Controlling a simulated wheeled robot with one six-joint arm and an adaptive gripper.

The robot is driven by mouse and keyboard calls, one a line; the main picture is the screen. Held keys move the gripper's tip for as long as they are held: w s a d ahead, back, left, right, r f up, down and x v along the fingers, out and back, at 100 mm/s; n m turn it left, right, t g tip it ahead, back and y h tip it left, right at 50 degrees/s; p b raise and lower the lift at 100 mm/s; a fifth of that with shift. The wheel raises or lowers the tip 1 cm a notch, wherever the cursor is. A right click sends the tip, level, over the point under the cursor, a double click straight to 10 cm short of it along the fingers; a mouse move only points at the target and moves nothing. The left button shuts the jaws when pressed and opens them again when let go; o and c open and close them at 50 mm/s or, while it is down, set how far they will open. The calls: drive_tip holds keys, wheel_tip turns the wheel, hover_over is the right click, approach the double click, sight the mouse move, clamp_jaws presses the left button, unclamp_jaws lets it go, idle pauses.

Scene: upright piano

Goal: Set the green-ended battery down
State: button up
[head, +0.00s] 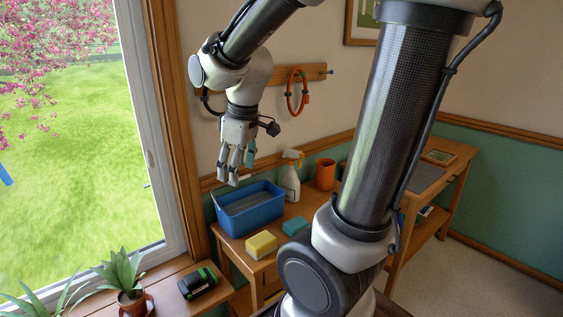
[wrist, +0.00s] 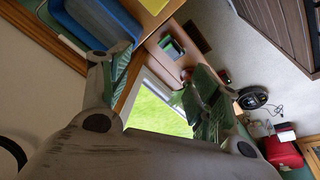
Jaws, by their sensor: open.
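A black battery with bright green ends (head: 198,283) lies on the wooden surface by the window, at the lower left of the head view. A dark and green object that looks like it (wrist: 172,45) shows in the wrist view beyond my fingers. My gripper (head: 240,172) hangs above the blue bin, well apart from the battery. Its fingers are spread, with nothing seen between them, and they also show in the wrist view (wrist: 155,85).
The blue bin (head: 268,212) stands on a wooden bench with a yellow sponge (head: 261,244), a teal sponge (head: 296,226), a spray bottle (head: 291,180) and an orange cup (head: 325,174). A potted plant (head: 128,292) stands left of the battery. The window is at left.

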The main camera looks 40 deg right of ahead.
drive_tip(key=s+d+r+m, duration=0.1)
drive_tip(key=s+r+m, duration=0.1)
drive_tip(key=s, duration=0.4)
drive_tip(key=s+d+r+m+t, duration=0.1)
drive_tip(key=s+d+r+m, duration=0.1)
drive_tip(key=s+m, duration=0.2)
drive_tip(key=s, duration=0.2)
drive_tip(key=shift+s+d+r, duration=0.3)
drive_tip(key=shift+s+r, duration=0.05)
